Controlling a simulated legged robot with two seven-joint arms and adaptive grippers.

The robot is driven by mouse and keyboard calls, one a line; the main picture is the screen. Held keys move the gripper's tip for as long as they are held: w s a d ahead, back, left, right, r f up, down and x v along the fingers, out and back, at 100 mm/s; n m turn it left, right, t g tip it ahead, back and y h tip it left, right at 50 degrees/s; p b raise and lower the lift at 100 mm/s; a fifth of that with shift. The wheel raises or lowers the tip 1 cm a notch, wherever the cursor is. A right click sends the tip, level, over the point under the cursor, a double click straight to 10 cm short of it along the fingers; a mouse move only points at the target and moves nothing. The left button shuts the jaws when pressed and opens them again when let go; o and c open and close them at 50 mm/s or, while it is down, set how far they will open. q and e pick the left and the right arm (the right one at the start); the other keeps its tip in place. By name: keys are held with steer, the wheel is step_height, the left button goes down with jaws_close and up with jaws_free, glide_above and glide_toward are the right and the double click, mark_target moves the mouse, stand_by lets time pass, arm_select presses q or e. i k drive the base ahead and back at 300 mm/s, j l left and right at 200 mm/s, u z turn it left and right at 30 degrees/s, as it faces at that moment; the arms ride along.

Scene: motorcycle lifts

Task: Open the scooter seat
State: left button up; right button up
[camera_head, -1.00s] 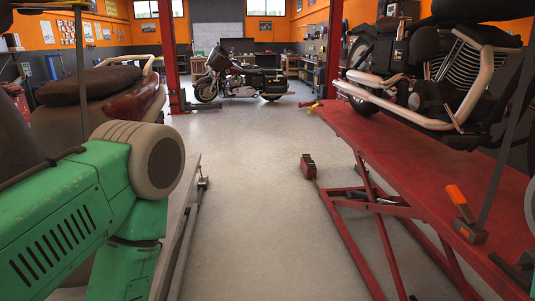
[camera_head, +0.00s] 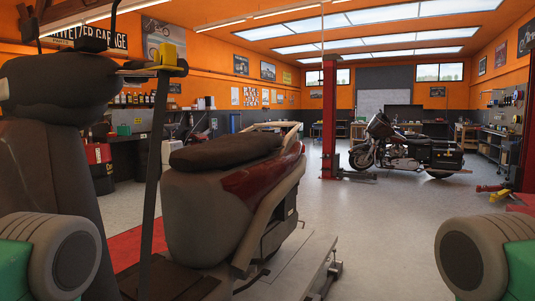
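The scooter (camera_head: 212,212) stands left of centre, with a brown-grey rear body and a dark red side panel. Its dark padded seat (camera_head: 225,150) lies along the top of the body and looks down. A pale grab rail (camera_head: 280,127) sits behind the seat's far end. Parts of my arms, green with grey round joints, show at the lower left and lower right corners. Neither of my grippers is in view.
A large dark seat and body (camera_head: 50,90) with a dark upright post (camera_head: 155,170) stands close at the left. A red lift column (camera_head: 329,120) and a parked motorcycle (camera_head: 400,150) stand farther back. Grey floor (camera_head: 385,220) is clear right of the scooter.

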mark_target(233, 148)
steer(key=i+l, duration=0.3)
steer(key=i+l+u, duration=0.1)
steer(key=i+l, duration=0.2)
steer(key=l, duration=0.25)
